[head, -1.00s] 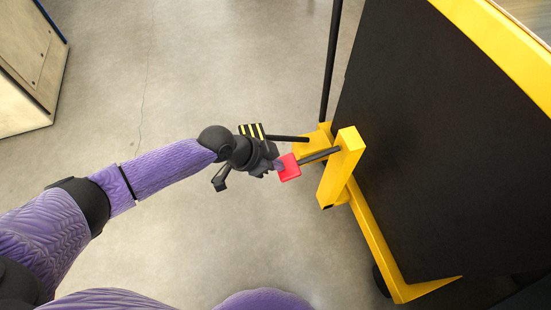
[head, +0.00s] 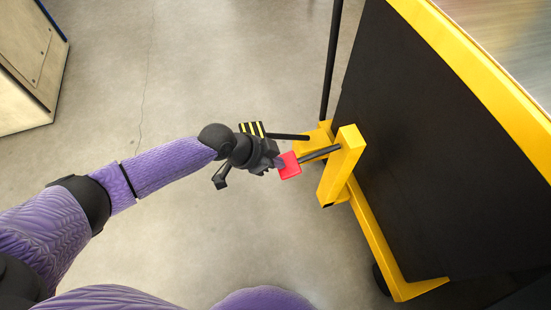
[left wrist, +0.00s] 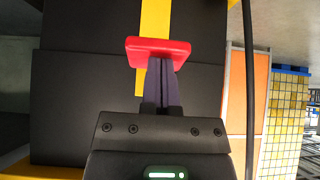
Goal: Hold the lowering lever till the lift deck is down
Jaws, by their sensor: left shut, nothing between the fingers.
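The lowering lever is a dark rod with a red end pad (head: 290,165), reaching out from a yellow post (head: 343,165) on the lift cart. My left gripper (head: 279,163) is shut and empty, with its fingertips at the red pad. In the left wrist view the closed fingers (left wrist: 163,78) meet the red pad (left wrist: 158,48), seemingly touching it. The lift deck (head: 500,45) is at the upper right, with a yellow rim (head: 470,75) and a pale top, above a black skirt (head: 430,150). My right gripper is out of view.
A black-and-yellow striped pad (head: 252,129) on a dark bar sits just behind my left gripper. A thin black upright (head: 331,60) rises from the cart's yellow base (head: 385,245). A beige cabinet (head: 25,70) stands at the far left. The floor between is clear.

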